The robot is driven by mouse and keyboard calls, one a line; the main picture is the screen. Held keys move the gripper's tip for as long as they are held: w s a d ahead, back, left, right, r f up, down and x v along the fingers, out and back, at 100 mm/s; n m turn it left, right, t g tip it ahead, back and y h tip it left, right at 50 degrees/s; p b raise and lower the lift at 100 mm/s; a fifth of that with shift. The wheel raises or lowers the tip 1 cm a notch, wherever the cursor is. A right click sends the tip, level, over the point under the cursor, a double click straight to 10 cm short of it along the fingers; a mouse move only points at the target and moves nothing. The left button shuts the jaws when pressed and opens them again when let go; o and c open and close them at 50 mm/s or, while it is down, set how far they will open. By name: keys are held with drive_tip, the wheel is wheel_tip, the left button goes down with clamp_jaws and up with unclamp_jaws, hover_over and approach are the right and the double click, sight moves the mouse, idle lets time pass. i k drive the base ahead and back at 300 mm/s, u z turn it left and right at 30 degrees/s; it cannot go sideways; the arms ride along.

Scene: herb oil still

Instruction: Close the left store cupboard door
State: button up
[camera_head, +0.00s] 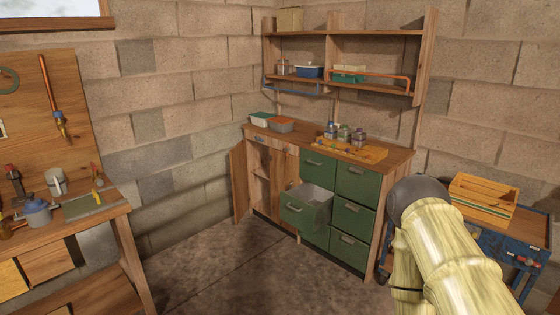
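The left store cupboard door (239,185) is a plain wooden door at the left end of the cabinet (373,156). It stands open, swung out to the left, and the dim shelved inside of the cupboard (259,187) shows beside it. Another wooden door panel (286,168) is just right of the opening and looks shut. My arm fills the lower right of the view, well to the right of the open door. My gripper is not in view.
A green drawer (305,212) is pulled out right of the cupboard; the other green drawers look shut. A wooden workbench (127,250) stands at the left and a blue cart (500,235) at the right. The floor (215,270) before the cabinet is clear.

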sight(238, 156)
drive_tip(key=u, duration=0.75)
drive_tip(key=i, duration=3.45)
drive_tip(key=z, duration=1)
drive_tip(key=i, duration=1.05)
drive_tip(key=u, duration=1.4)
drive_tip(key=k, duration=0.3)
drive_tip(key=z, duration=0.7)
